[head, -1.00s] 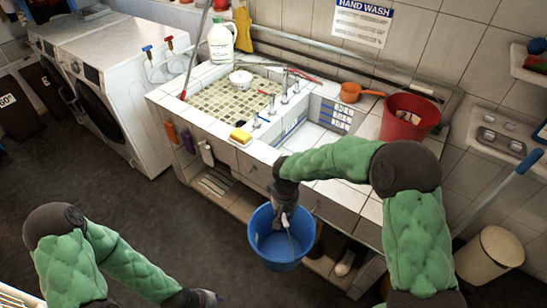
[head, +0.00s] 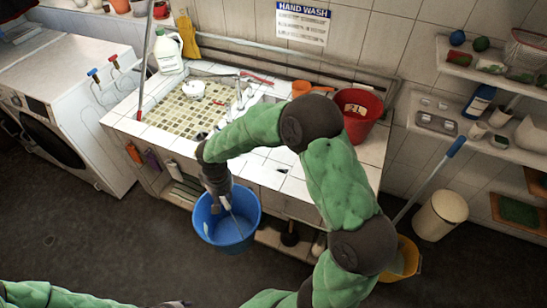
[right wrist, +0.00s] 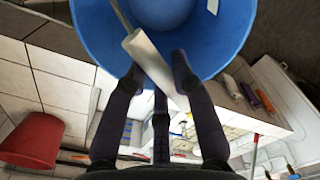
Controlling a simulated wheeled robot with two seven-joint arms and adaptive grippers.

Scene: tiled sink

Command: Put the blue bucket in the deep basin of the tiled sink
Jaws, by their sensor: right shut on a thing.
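The blue bucket (head: 229,226) is in front of the sink's front face, low beside the counter, with its open top up. My right gripper (head: 222,195) is shut on its handle, above the mouth; the right wrist view shows the white handle grip (right wrist: 150,60) between the fingers, with the blue bucket (right wrist: 165,12) beyond. The tiled sink (head: 122,121) has a shallow mosaic basin at left. Its deep basin is mostly hidden behind my right arm in the head view; blue-marked tiles of it (right wrist: 136,130) show in the right wrist view. Only a dark sliver of my left gripper (head: 178,304) shows.
A red bucket (head: 358,112) and an orange scoop (head: 300,88) stand on the counter right of the deep basin. A white jug (head: 168,54) stands at the back left. A blue-handled pole (head: 430,175) leans at right, near a beige bin (head: 440,215). Floor at left is clear.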

